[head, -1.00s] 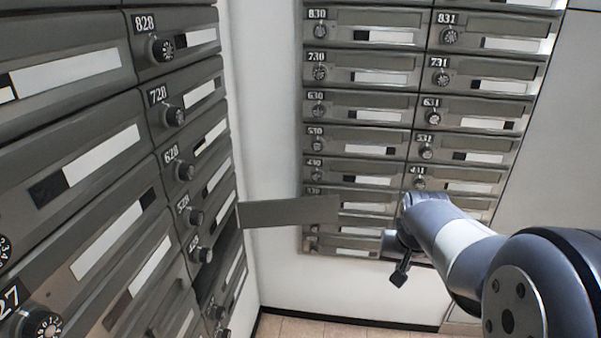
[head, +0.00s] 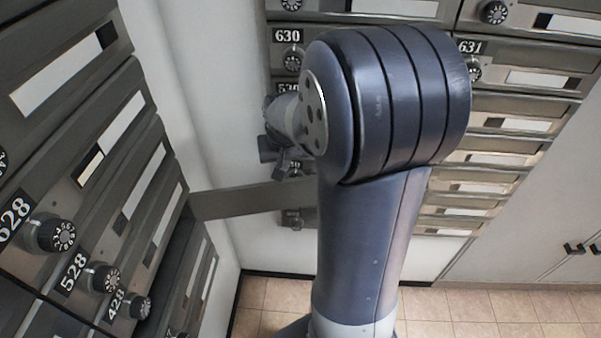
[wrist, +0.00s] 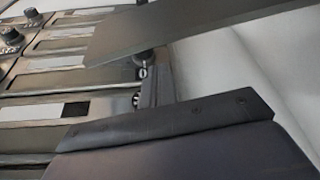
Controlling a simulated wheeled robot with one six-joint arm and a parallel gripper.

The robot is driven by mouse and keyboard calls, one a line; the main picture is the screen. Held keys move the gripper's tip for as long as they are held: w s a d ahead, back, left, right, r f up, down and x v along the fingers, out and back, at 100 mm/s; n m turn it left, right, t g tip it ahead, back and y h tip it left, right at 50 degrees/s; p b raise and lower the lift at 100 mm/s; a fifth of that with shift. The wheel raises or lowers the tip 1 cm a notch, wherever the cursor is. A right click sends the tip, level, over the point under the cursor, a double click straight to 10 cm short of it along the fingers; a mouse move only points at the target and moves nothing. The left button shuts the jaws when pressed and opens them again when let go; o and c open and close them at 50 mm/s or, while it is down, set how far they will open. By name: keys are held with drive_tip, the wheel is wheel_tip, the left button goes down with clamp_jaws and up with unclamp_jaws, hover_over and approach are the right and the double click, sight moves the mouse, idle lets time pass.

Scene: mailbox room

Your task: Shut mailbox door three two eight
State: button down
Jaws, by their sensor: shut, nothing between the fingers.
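An open mailbox door (head: 240,200) sticks out from the left bank as a long grey panel, seen nearly edge-on. It stands out from a dark opening below the 428 row; its own number is not visible. In the wrist view the door panel (wrist: 195,25) crosses the top of the picture. My gripper (head: 281,163) is shut and empty, close to the door's free end in the head view. It also shows in the wrist view (wrist: 152,90), just below the panel. I cannot tell whether it touches the door. My arm hides part of the far bank.
The left mailbox bank (head: 125,185) has doors with dials, including 628, 528 and 428, all shut. The far bank (head: 510,105) stands behind my arm. A white wall (head: 175,90) lies between the banks. The tiled floor (head: 480,305) is clear.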

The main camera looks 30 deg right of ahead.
drive_tip(key=shift+x, duration=2.55)
drive_tip(key=shift+s, duration=0.1)
